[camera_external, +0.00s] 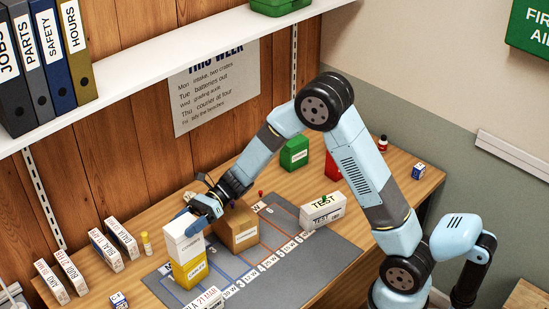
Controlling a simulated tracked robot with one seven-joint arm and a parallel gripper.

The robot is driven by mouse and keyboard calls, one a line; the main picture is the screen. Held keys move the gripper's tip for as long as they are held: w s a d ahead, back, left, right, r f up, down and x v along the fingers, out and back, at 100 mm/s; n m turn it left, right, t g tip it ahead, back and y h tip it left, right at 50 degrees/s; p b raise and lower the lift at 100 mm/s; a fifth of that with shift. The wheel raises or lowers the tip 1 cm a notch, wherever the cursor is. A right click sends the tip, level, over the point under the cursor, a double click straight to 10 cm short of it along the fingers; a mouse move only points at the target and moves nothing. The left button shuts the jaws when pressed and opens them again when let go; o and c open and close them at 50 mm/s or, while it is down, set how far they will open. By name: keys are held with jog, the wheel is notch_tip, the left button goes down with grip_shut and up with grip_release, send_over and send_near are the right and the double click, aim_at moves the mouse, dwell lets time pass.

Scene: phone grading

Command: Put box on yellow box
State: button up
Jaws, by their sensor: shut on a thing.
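A white box with small print (182,247) stands upright directly above the yellow box (188,274). The two look lined up and their edges meet in the picture, but I cannot tell whether the white box rests fully on the yellow one. My gripper (197,217) is shut on the upper part of the white box, reaching in from the upper right. Its fingers partly cover the box's top. The yellow box stands on the grey mat (270,285) near its left side.
A brown cardboard box (236,230) stands close right of the white box. A white TEST box (322,211) lies farther right. A labelled white box (206,300) is in front. Several white boxes (106,251) and a yellow bottle (146,244) stand left. The mat's front right is clear.

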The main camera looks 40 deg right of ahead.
jog(key=o, duration=1.4)
jog(key=shift+o, duration=0.2)
jog(key=d+r, duration=0.2)
jog(key=d, duration=1)
jog(key=s+d+r+n+h, duration=0.3)
jog(key=s+r+n+h, duration=0.15)
jog(key=s, duration=0.25)
jog(key=s+d+r+n+h, duration=0.35)
jog(key=s+n, duration=0.25)
jog(key=s, duration=0.2)
jog(key=s+d+r+n+t+h, duration=0.3)
jog(key=s+d+n+h, duration=0.1)
jog(key=s+d, duration=0.3)
jog(key=s+d+r+n+t+h, duration=0.3)
jog(key=s+d+n, duration=0.3)
jog(key=s+d, duration=0.2)
jog(key=shift+s+r+h, duration=0.15)
jog(key=shift+s+h, duration=0.05)
jog(key=shift+h, duration=0.5)
